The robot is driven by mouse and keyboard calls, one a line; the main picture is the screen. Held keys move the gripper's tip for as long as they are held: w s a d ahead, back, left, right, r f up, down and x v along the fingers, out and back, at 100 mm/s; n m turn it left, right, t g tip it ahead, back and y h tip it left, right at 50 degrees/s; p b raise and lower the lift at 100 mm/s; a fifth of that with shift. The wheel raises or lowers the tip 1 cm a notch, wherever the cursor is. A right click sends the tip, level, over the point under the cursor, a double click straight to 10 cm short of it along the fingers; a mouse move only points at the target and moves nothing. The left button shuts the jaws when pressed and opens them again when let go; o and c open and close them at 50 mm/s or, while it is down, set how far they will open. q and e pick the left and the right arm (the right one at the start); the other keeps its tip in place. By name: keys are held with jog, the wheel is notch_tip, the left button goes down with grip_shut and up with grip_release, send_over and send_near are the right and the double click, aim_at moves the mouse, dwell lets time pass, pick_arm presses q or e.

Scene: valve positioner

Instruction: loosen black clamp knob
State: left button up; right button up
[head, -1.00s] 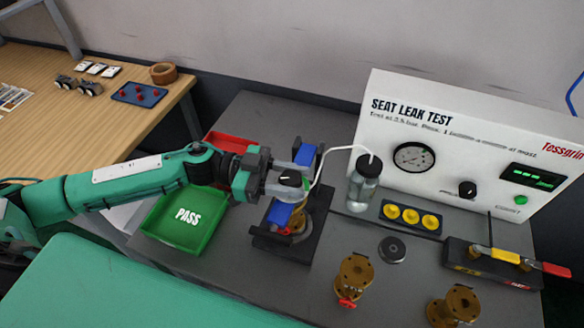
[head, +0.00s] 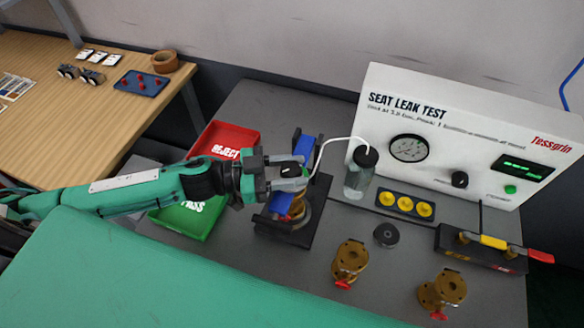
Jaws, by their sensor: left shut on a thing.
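The black clamp knob (head: 290,170) sits on top of the clamp fixture (head: 288,232), above its blue bar (head: 303,149). A brass valve (head: 298,208) stands in the fixture under the bar, partly hidden by my gripper. My left gripper (head: 290,177) comes in from the left and is shut on the knob, with one finger on its far side and one on its near side. My right gripper is not in view.
A red REJECT tray (head: 240,136) and a green PASS tray (head: 172,217) lie left of the fixture. A bottle (head: 358,176) with a white tube stands close on the right. Two brass valves (head: 350,262) (head: 443,291) stand at the front right, before the SEAT LEAK TEST panel (head: 440,180).

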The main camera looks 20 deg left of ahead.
pick_arm(q)
jog(key=o, duration=1)
jog(key=shift+c, duration=0.2)
jog(key=shift+s+a+f, duration=0.15)
jog(key=shift+s+a, duration=0.05)
jog(key=shift+a, duration=0.3)
jog(key=b+v, duration=0.2)
jog(key=v, duration=1)
jog(key=shift+s+a, duration=0.2)
jog(key=shift+a, duration=0.15)
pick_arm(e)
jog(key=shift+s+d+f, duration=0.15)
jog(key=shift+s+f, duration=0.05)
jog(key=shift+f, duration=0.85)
